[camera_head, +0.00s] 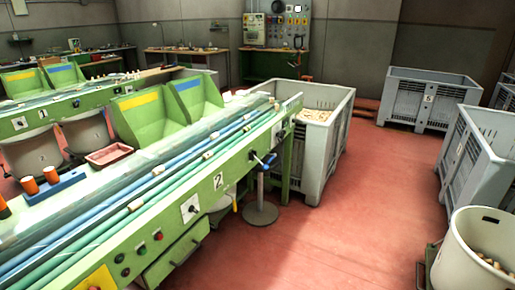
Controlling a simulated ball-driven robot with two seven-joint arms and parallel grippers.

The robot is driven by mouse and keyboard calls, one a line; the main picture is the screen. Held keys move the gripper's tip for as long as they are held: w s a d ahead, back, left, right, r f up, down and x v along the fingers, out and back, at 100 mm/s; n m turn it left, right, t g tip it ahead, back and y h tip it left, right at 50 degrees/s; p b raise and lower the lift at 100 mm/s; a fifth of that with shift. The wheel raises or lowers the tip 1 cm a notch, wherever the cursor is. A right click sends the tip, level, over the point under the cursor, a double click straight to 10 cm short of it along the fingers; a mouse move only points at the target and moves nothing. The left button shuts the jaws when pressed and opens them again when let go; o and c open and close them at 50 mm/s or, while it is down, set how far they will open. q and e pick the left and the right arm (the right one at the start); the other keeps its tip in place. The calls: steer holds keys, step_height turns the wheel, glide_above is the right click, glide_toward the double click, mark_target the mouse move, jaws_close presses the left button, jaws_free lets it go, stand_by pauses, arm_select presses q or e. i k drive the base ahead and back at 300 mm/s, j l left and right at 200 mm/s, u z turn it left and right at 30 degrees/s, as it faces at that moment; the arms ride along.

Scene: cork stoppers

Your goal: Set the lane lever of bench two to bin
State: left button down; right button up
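Bench two is the long green bench (150,232) running from the lower left toward the middle, with a "2" plate (218,181) on its side. A white plate with a small dark lever or knob (190,209) sits on that side, left of the number plate. A dark handle with a blue part (264,160) shows near the bench's far end, above a grey post. I cannot tell for sure which is the lane lever, nor read any setting. Neither of my grippers is in view.
Blue and green lanes with several corks run along the bench top. A grey crate (341,140) with corks stands at its far end. The post's round base (260,214) is on the floor beside the bench. A cream tub (462,262) stands lower right. Red floor (350,215) between is clear.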

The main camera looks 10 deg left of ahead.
mark_target(265, 166)
steer(key=i+u, duration=0.15)
steer(key=i, duration=1)
